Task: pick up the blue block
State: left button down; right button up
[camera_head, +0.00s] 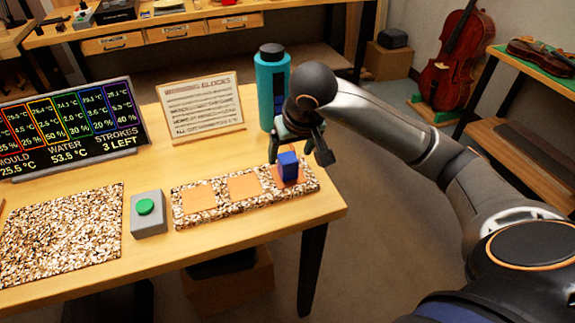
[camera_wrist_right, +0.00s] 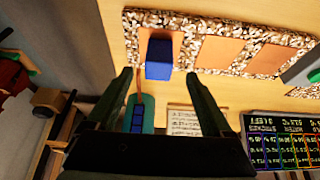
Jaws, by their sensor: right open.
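The blue block (camera_head: 288,166) stands upright on the right-hand orange square of a speckled strip (camera_head: 222,209) near the table's right end. My right gripper (camera_head: 303,156) is open and close to the block, its fingers apart in the head view. In the right wrist view the block (camera_wrist_right: 159,57) lies ahead of the two spread fingers (camera_wrist_right: 160,78), roughly between their lines, with nothing held. I cannot tell the exact gap between fingertips and block. My left gripper is not in view.
A teal bottle (camera_head: 271,85) stands just behind the right gripper. A sign board (camera_head: 201,107), a dark display (camera_head: 70,128), a grey box with a green button (camera_head: 147,212) and a speckled mat (camera_head: 62,238) occupy the table. The table's right edge is near.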

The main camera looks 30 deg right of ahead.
aim_at(289, 159)
jog(key=shift+x, duration=3)
jog(key=shift+w+d, duration=0.1)
jog(key=shift+c, duration=0.3)
grip_shut()
